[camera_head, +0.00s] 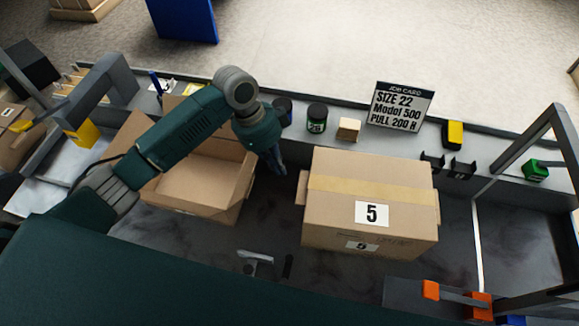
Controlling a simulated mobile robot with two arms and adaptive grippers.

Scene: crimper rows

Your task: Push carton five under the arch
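My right gripper does not show.
An open carton (205,180) sits left of my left gripper. A job card (400,105), dark jars (316,118), a wooden block (348,130) and a yellow item (453,134) line the back ledge. Orange-ended parts (479,306) are front right.

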